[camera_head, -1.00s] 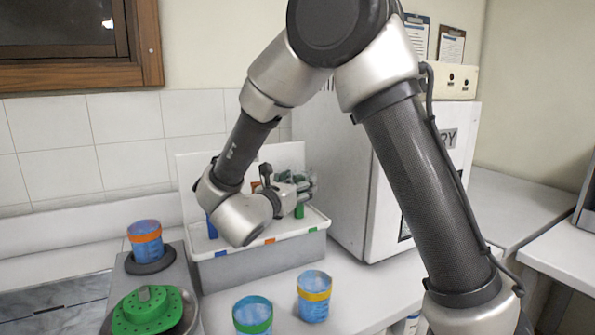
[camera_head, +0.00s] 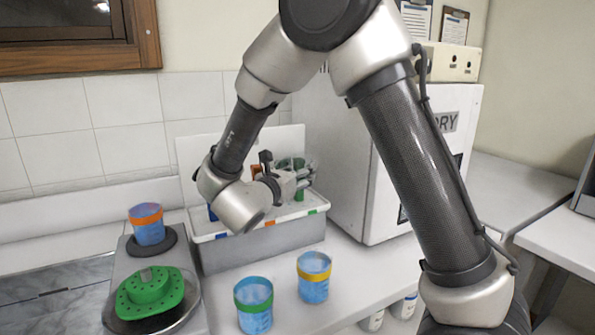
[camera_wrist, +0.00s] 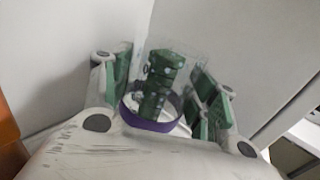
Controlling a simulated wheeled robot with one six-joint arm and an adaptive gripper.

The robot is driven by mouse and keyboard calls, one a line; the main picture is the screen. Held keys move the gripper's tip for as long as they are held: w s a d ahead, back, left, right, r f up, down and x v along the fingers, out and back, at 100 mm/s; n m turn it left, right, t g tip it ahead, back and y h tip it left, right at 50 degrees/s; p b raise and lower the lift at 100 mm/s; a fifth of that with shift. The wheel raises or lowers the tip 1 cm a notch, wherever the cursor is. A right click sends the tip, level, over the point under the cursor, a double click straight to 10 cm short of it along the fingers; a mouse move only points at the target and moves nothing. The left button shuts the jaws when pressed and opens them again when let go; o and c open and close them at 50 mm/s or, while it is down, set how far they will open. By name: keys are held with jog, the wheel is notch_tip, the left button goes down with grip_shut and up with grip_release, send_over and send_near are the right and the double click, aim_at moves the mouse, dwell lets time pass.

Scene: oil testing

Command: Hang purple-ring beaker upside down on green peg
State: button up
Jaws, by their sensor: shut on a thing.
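The clear purple-ring beaker (camera_wrist: 152,122) is between my gripper's green-padded fingers in the wrist view. Its purple ring is at the near end. My gripper (camera_wrist: 165,78) is shut on its walls. A green peg (camera_wrist: 155,88) shows through the clear wall, apparently inside the beaker. I cannot tell whether the beaker rests on it. In the head view my gripper (camera_head: 300,172) is at the right end of the rack tray (camera_head: 262,250), above its green-marked corner. The beaker is mostly hidden there by the gripper.
The white cabinet (camera_head: 345,150) stands close to the right of the gripper. Blue and orange pegs (camera_head: 257,170) are left along the rack. Green-ring (camera_head: 253,308) and yellow-ring (camera_head: 314,280) beakers stand in front. An orange-ring beaker (camera_head: 147,225) stands at left, behind a green perforated disc (camera_head: 148,294).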

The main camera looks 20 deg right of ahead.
jog(key=shift+f, duration=0.35)
jog(key=o, duration=1.1)
